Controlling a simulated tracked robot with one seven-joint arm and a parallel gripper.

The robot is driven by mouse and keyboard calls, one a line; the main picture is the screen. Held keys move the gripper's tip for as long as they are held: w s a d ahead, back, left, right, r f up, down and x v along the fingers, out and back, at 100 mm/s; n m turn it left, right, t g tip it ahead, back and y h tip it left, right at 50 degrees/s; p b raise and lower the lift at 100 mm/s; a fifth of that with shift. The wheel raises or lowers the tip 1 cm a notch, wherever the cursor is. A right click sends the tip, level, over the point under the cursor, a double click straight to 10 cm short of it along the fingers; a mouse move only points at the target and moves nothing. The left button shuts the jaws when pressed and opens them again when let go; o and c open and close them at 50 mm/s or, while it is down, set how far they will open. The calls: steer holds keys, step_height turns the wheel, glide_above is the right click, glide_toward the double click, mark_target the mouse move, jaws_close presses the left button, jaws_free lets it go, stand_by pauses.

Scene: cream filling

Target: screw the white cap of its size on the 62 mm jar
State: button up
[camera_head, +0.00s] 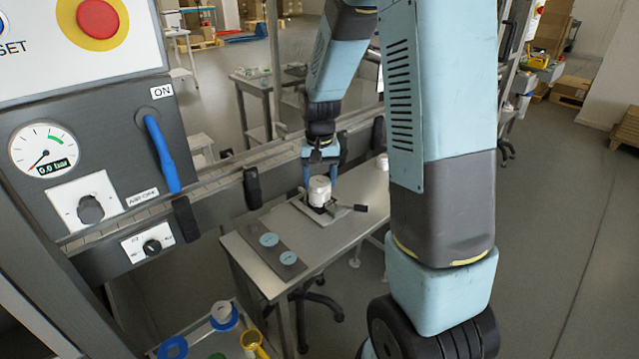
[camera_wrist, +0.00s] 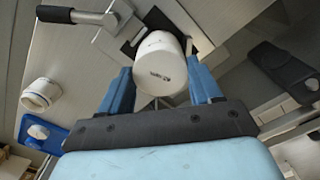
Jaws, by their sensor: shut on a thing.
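A white jar (camera_head: 322,202) stands upright in a dark clamp fixture on a metal plate on the table. My gripper (camera_head: 319,178) reaches down over it, with its blue fingers on either side of the white cap (camera_head: 319,184) at the jar's top. In the wrist view my gripper (camera_wrist: 163,90) is shut on the white cap (camera_wrist: 160,62), which carries small dark print that is too small to read surely. The cap and jar are both white, so I cannot tell the seam between them or how far the cap is seated.
Another white round piece (camera_wrist: 40,93) lies on the table in the wrist view. The clamp's dark lever (camera_head: 348,207) sticks out to the right. A grey plate with blue discs (camera_head: 269,240) lies nearer. A control panel with a gauge (camera_head: 43,150) stands at left.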

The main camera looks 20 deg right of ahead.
steer(key=shift+w, duration=0.15)
steer(key=m, duration=0.5)
steer(key=shift+m, duration=0.3)
steer(key=m, duration=0.5)
steer(key=shift+m, duration=0.4)
steer(key=o, duration=0.9)
